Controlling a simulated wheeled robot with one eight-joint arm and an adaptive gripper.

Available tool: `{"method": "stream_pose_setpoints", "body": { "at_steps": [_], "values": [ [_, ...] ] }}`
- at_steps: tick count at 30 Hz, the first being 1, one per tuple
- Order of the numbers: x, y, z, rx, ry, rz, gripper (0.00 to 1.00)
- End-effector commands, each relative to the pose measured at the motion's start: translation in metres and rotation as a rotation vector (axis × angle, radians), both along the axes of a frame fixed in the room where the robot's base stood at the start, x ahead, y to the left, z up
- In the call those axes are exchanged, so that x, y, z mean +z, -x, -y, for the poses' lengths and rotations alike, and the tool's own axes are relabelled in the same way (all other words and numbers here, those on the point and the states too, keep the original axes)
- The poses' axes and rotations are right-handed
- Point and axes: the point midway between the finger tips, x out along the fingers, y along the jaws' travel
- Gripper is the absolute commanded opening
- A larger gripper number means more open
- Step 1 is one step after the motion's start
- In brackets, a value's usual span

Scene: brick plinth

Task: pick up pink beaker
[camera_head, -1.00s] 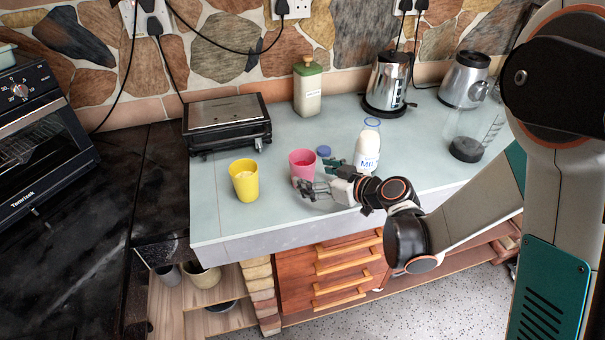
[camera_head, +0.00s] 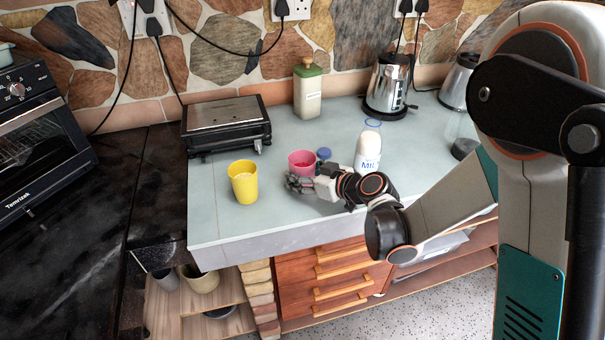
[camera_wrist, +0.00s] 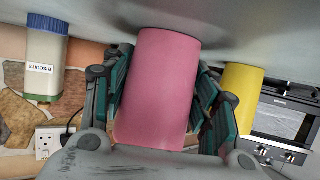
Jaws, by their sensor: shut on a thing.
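The pink beaker (camera_head: 302,160) stands upright on the pale counter, behind my gripper in the head view. In the wrist view the pink beaker (camera_wrist: 159,88) fills the middle, between the two fingers of my gripper (camera_wrist: 160,95). The fingers lie along both its sides and are shut on it. In the head view my gripper (camera_head: 300,183) is low over the counter and covers the beaker's lower part. Whether its base touches the counter is hard to tell.
A yellow cup (camera_head: 243,185) stands close to the left of my gripper. A black grill (camera_head: 227,124), a biscuits jar (camera_head: 307,90) and a kettle (camera_head: 388,84) stand behind. The counter's front left is clear.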

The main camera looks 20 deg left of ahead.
Motion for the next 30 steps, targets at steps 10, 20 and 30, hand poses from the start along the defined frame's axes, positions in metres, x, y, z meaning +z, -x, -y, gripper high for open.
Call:
{"method": "stream_pose_setpoints", "body": {
  "at_steps": [10,20,30],
  "values": [
    [0.000,0.000,0.000,0.000,0.000,0.000,0.27],
    [0.012,0.000,0.000,0.000,0.000,0.000,0.27],
    [0.046,0.000,0.000,0.000,0.000,0.000,0.27]
  ]
}}
